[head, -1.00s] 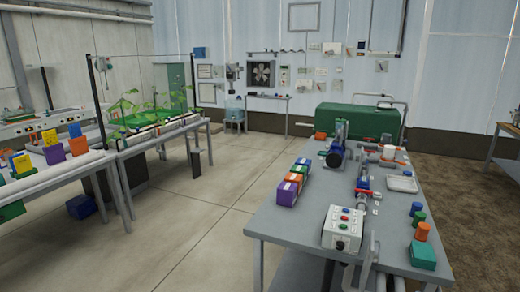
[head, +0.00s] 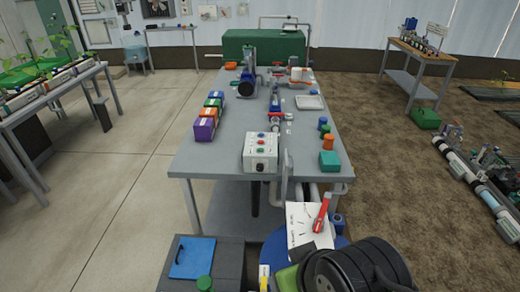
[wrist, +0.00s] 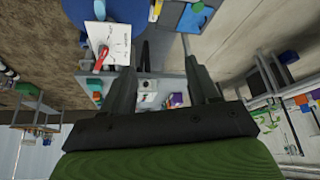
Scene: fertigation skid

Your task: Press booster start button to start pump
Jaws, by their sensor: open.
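The control box (head: 260,153) is a pale box with several coloured buttons on top, on the near edge of the grey bench (head: 222,158). Red and green buttons show on it; their labels are too small to read. The blue pump (head: 247,80) stands farther back on the bench. In the wrist view my gripper (wrist: 160,66) is open and empty, its two dark fingers spread apart. The control box (wrist: 147,88) appears small between the fingers, well beyond them, with no contact. The gripper's fingers are not clear in the head view.
Coloured boxes (head: 209,115) line the bench's left side; small caps and a teal box (head: 329,161) are on its right. A white sheet with a red marker (head: 321,212) lies in front of the bench. Concrete floor left of the bench is free.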

